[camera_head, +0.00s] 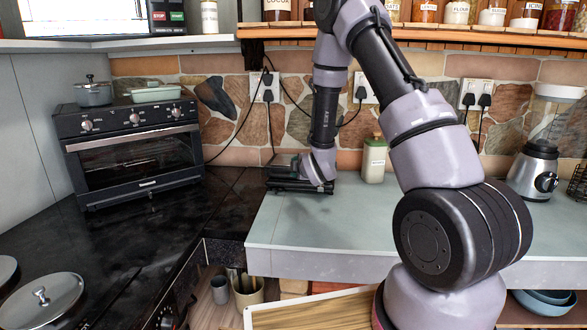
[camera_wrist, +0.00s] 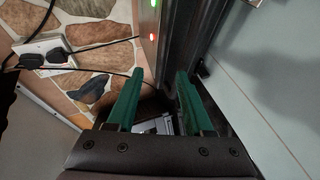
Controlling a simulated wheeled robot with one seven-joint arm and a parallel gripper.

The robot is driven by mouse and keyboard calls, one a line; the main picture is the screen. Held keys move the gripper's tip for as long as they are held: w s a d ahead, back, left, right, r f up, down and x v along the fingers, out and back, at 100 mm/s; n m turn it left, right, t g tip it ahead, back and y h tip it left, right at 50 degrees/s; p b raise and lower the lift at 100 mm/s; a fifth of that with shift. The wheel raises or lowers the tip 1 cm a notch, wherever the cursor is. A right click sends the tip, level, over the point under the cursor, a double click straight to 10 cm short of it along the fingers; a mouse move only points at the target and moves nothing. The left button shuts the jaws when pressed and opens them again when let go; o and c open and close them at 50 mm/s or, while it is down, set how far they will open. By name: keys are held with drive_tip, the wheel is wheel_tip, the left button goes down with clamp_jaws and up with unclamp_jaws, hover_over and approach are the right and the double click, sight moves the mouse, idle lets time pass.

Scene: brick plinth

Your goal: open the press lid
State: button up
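The press (camera_head: 286,184) is a low black appliance on the grey-green counter, close to the stone wall. Its lid looks shut, though my wrist covers part of it. In the wrist view the press (camera_wrist: 178,38) is a dark body beside a lit green and a lit red lamp. My gripper (camera_wrist: 160,76) has two green fingers, spread apart, with their tips close to the press. A small silvery part shows low between the fingers. I cannot tell whether the fingers touch the press or where its handle is.
A black toaster oven (camera_head: 136,150) stands at the left, with pots on top. A green-lidded jar (camera_head: 374,160) stands right of the press, and a blender (camera_head: 536,165) farther right. Sockets with cables (camera_wrist: 45,55) are on the wall behind. The counter front (camera_head: 330,235) is clear.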

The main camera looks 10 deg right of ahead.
drive_tip(key=v, duration=0.7)
drive_tip(key=shift+s, duration=0.45)
idle(0.4)
